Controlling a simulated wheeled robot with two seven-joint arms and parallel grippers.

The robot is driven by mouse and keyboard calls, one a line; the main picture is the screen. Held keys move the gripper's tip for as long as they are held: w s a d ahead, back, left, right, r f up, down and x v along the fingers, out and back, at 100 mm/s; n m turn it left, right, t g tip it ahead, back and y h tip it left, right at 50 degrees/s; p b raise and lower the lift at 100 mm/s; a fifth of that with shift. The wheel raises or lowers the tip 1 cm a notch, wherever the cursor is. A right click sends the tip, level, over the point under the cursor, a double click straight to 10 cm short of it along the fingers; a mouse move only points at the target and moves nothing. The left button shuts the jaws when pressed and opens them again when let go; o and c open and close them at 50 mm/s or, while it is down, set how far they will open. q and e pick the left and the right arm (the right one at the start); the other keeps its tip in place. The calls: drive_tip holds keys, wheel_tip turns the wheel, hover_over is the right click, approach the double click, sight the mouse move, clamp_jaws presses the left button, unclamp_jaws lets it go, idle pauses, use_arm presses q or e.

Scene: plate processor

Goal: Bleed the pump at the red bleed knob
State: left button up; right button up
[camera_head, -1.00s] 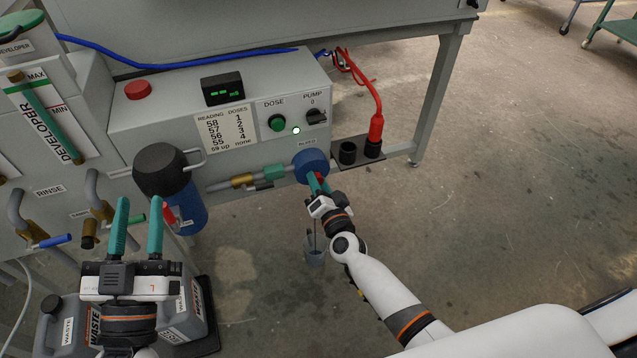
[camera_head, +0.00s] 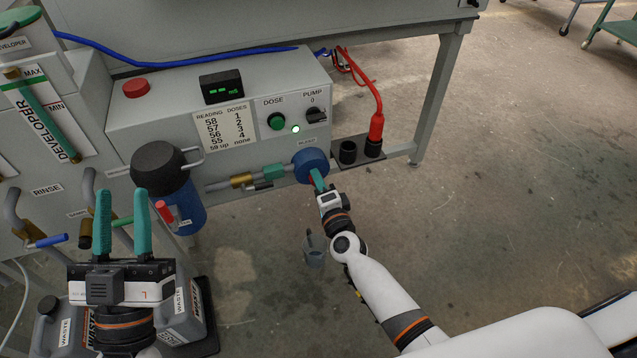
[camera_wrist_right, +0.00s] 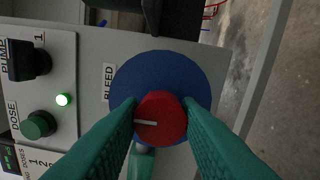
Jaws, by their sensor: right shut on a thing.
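The red bleed knob (camera_wrist_right: 161,118) sits at the centre of the round blue pump head (camera_wrist_right: 205,78), beside the BLEED label, with its white mark pointing left in the right wrist view. My right gripper (camera_wrist_right: 162,115) has its teal fingers on either side of the knob and is shut on it. In the head view the blue pump head (camera_head: 310,162) shows, and my right gripper (camera_head: 318,183) mostly hides the knob. My left gripper (camera_head: 123,228) is open and empty, in front of the machine and left of the blue filter housing (camera_head: 188,210).
A small cup (camera_head: 314,256) hangs or stands below the pump head. The pump switch (camera_head: 316,115), green dose button (camera_head: 277,121) and lit green lamp (camera_head: 295,129) are above. Waste canisters (camera_head: 183,322) stand below my left gripper. Open floor lies to the right.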

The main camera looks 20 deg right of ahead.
idle(0.4)
drive_tip(key=o, duration=1)
drive_tip(key=shift+c, duration=0.2)
use_arm(q)
wheel_tip(320, 180, down, 8)
drive_tip(key=w+g+y+p, duration=0.2)
drive_tip(key=g, duration=0.4)
drive_tip(key=shift+w+a, duration=0.25)
drive_tip(key=shift+w, duration=0.15)
use_arm(e)
drive_tip(key=s, duration=1.2)
drive_tip(key=shift+d, duration=0.2)
